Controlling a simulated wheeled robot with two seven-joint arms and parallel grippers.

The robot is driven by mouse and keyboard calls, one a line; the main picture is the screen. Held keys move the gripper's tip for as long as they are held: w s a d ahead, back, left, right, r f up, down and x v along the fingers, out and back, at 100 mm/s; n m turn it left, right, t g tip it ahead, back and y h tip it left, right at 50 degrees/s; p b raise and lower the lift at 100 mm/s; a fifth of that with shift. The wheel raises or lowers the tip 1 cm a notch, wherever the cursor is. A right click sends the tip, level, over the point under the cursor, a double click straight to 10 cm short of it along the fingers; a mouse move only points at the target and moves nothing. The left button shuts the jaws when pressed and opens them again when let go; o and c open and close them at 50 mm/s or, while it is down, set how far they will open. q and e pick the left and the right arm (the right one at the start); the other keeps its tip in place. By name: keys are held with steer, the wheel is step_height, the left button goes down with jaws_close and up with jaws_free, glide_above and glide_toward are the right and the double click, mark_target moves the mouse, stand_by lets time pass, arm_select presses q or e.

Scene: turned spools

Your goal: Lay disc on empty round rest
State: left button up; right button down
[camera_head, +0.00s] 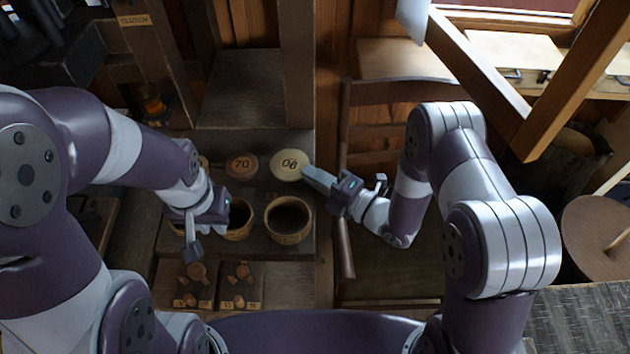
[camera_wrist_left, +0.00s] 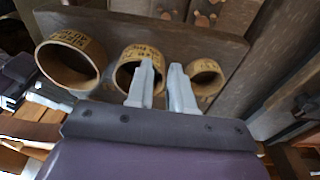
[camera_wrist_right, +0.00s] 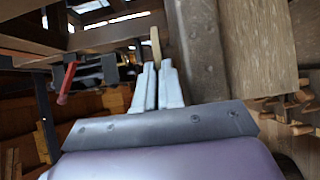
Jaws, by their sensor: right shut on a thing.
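A pale round disc (camera_head: 289,164) with dark marks is at the back right of the dark shelf. My right gripper (camera_head: 306,171) is shut on its right edge; in the right wrist view the disc (camera_wrist_right: 155,42) shows as a thin tan edge between the fingertips. Round, hollow rests stand in front: a large one (camera_head: 289,221) and a middle one (camera_head: 239,219), both looking empty. The left wrist view shows the large rest (camera_wrist_left: 68,63), the middle one and a small one (camera_wrist_left: 206,77). My left gripper (camera_wrist_left: 162,68) is open and empty, in front of the middle rest.
A brown disc marked 70 (camera_head: 241,166) lies left of the pale disc. Another edge shows behind my left arm. Small turned wooden pieces (camera_head: 196,271) sit on panels at the front. A wooden chair (camera_head: 345,220) stands close on the right.

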steer(key=c, duration=1.5)
jaws_free()
steer(key=shift+c, duration=0.2)
